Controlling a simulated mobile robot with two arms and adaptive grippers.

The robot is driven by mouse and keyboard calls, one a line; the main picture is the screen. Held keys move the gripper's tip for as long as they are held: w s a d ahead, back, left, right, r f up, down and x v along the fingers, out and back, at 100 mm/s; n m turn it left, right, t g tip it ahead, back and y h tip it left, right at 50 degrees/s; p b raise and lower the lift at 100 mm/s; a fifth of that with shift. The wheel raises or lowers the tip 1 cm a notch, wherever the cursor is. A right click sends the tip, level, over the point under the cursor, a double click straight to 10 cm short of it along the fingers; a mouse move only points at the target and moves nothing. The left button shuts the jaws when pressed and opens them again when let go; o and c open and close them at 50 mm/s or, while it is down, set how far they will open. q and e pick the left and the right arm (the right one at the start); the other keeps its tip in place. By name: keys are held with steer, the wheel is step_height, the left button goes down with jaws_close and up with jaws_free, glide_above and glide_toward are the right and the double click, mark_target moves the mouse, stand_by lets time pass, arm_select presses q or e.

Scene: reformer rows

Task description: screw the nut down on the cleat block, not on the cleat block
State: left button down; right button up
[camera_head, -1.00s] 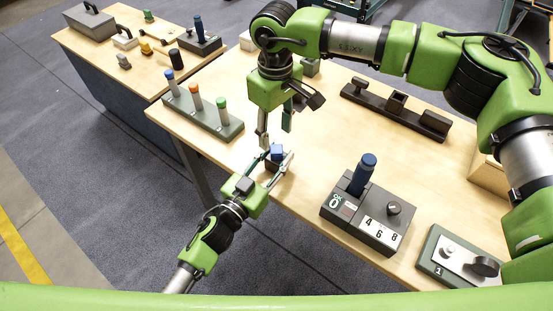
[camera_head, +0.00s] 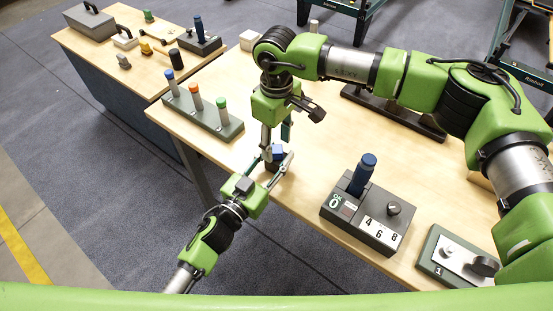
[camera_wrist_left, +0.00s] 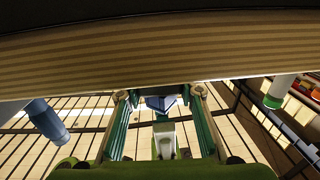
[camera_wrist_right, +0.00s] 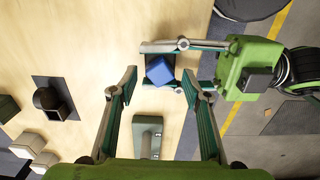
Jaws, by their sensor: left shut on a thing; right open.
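A small blue nut (camera_head: 278,151) sits on top of a dark block (camera_head: 272,168), which I take to be the cleat block, near the table's front edge. In the right wrist view the blue nut (camera_wrist_right: 160,70) looks turned relative to the dark block under it. My left gripper (camera_head: 276,166) is shut on the dark block from the front, one finger on each side. The left wrist view shows blue (camera_wrist_left: 161,103) between its fingers. My right gripper (camera_head: 276,143) points down, open and empty, just above the nut. Any thread is hidden.
A green rack (camera_head: 212,118) with blue, orange and green-topped posts stands to the left. A control box (camera_head: 368,216) with a blue handle and a plate with knobs (camera_head: 460,258) stand to the right. A black rail (camera_head: 425,124) lies behind, partly covered by my right arm.

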steer(key=shift+f, duration=1.1)
steer(key=c, duration=1.1)
steer(key=shift+m, duration=1.7)
steer(key=shift+c, duration=0.2)
steer(key=o, duration=1.2)
steer(key=shift+o, duration=0.2)
